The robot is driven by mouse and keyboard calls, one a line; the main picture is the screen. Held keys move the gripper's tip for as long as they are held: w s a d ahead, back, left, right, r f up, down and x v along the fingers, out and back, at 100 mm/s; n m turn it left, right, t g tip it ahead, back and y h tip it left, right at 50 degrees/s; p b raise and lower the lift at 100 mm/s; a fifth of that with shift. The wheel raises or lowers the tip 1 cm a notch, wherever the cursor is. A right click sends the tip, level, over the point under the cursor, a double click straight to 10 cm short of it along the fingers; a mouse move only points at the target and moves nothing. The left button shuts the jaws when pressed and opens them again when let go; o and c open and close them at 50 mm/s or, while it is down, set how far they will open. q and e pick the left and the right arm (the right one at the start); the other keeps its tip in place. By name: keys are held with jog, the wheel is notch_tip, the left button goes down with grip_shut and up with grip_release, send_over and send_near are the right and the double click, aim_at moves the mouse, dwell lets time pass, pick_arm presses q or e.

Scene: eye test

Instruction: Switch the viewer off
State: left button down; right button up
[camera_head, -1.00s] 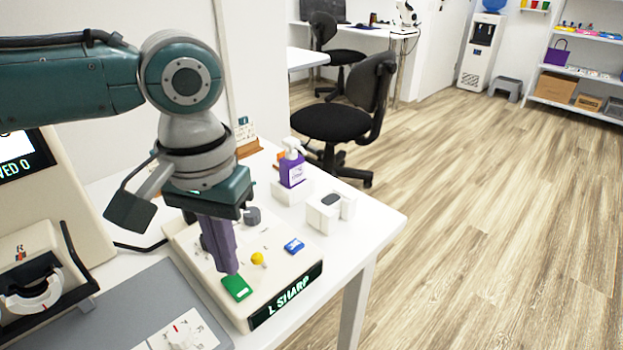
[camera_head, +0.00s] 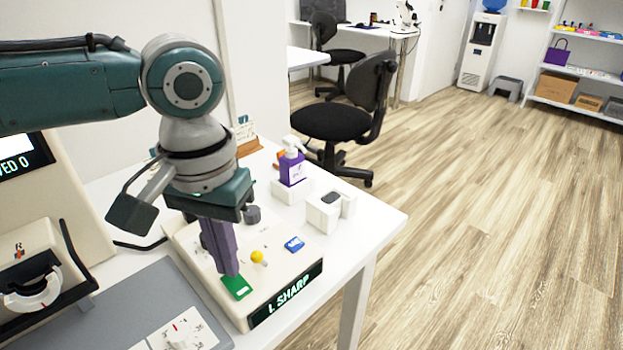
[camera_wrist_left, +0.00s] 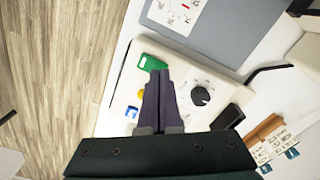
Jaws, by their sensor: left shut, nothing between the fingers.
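A cream control box (camera_head: 190,247) stands on the white table. It has a green switch (camera_head: 237,287), a yellow knob (camera_head: 257,257), a blue button (camera_head: 294,244), a dark dial (camera_head: 251,215) and a lit front display (camera_head: 287,294) with the word SHARP. My left gripper (camera_head: 230,272) is shut and empty, pointing down, its tips at the green switch's back edge. In the left wrist view the tips (camera_wrist_left: 160,74) lie right beside the green switch (camera_wrist_left: 152,63); whether they touch it I cannot tell. My right gripper is out of view.
The table's right edge is close.

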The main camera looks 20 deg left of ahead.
pick_arm(q)
jog(key=shift+f+b, duration=0.3)
jog(key=shift+f, duration=0.35)
notch_tip(320, 180, up, 7)
jog(key=p, duration=0.9)
jog(key=shift+r, duration=0.1)
dwell(0.4)
